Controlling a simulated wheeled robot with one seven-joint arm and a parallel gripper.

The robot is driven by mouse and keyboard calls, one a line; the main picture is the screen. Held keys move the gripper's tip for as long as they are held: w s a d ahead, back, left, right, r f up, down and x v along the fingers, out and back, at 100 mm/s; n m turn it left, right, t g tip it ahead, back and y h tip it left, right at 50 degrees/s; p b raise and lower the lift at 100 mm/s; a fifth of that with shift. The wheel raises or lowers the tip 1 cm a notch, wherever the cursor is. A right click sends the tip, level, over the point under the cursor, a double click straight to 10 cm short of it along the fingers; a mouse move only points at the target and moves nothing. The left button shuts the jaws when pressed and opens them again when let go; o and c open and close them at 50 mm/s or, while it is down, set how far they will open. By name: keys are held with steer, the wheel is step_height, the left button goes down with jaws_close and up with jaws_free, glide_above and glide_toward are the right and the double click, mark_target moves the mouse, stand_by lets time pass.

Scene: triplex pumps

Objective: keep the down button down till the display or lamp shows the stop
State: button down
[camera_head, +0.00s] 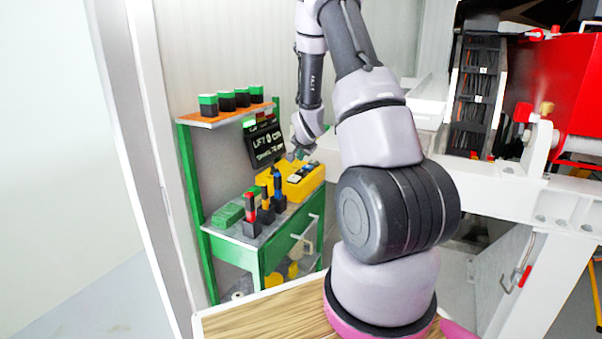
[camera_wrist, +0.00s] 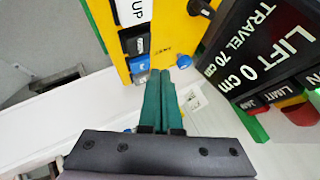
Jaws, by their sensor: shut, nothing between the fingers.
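My gripper (camera_wrist: 165,74) is shut and empty, its teal fingertips at the edge of a yellow control box (camera_wrist: 172,30). In the head view it hangs over the yellow box (camera_head: 305,184) on the green bench. The box carries a white plate marked UP (camera_wrist: 134,10), a black piece (camera_wrist: 134,40) and a blue piece (camera_wrist: 139,64) beside the fingertips, and a blue knob (camera_wrist: 184,62). I cannot tell which is the down button, or whether the fingers touch it. The black display (camera_wrist: 262,45) reads LIFT 0 cm, TRAVEL 70 cm; it also shows in the head view (camera_head: 263,146).
Below the display are a JAM label, a LIMIT label and red and green parts (camera_wrist: 297,110); I cannot tell whether any is lit. The green bench (camera_head: 236,256) holds several upright tools (camera_head: 265,205) in front of the box. A shelf (camera_head: 228,117) with green-topped blocks stands behind.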

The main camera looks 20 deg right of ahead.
steer(key=shift+r, duration=1.3)
steer(key=shift+r, duration=0.1)
steer(key=s+a+r+n+y, duration=0.1)
steer(key=s+a+r+n, duration=0.1)
steer(key=s+a+r, duration=0.6)
steer(key=s+a+r+n+y, duration=0.1)
steer(key=s+r, duration=0.4)
steer(key=r, duration=0.6)
steer(key=s+a+r+n+y, duration=0.1)
steer(key=s+a+r+n, duration=0.1)
steer(key=s, duration=0.9)
steer(key=s+a+r+n+g+y, duration=0.1)
steer(key=s+a+r+n, duration=0.2)
steer(key=s, duration=0.8)
steer(key=a+r, duration=0.2)
steer(key=a, duration=0.1)
steer(key=shift+s+a+r+g+y, duration=0.3)
steer(key=shift+s+a, duration=0.1)
